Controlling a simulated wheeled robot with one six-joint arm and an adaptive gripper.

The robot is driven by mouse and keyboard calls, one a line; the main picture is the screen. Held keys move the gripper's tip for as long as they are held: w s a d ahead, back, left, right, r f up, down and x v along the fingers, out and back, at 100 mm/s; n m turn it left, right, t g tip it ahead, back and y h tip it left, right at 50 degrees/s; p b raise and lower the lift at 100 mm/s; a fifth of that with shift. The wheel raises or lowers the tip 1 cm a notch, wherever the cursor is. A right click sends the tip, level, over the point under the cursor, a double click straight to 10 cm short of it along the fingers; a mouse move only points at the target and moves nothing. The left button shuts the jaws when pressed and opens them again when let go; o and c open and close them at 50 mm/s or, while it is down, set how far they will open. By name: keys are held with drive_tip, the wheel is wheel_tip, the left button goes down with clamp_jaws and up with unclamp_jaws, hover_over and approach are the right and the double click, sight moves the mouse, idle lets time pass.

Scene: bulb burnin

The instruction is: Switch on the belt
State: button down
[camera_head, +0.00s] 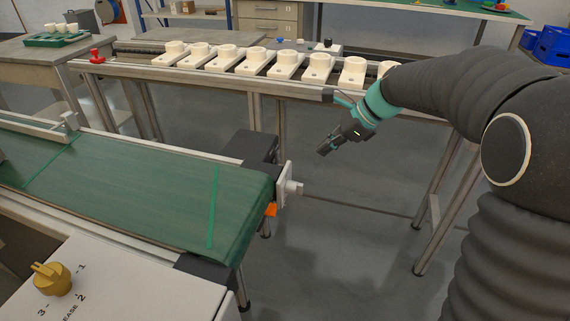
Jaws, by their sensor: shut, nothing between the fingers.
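A green conveyor belt (120,190) runs along the left, with brighter green lines across it. A white plate with a short round stub (292,187) stands at its right end, with a small orange piece (271,209) below. A yellow rotary knob (52,279) sits on a white box at the lower left, with marks 1, 2 and 3 around it; which mark it points to is hard to tell. My gripper (325,149) is shut and empty. It hangs over the floor, right of the belt's end and apart from everything.
A rail table behind carries a row of white socket blocks (255,62). A red knob (97,56) stands at its left end, and small blue and black buttons (327,45) lie behind the row. Blue crates (552,45) stand far right. The floor between is clear.

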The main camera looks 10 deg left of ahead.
drive_tip(key=shift+s+a+r+m, duration=0.1)
drive_tip(key=shift+a+r+m, duration=0.05)
drive_tip(key=shift+m, duration=1.15)
drive_tip(key=a+r+x, duration=0.1)
drive_tip(key=a+x, duration=0.1)
drive_tip(key=x, duration=1)
drive_tip(key=shift+a, duration=0.5)
drive_tip(key=shift+r, duration=0.1)
drive_tip(key=shift+a+y+b, duration=0.1)
drive_tip(key=shift+y+b, duration=0.2)
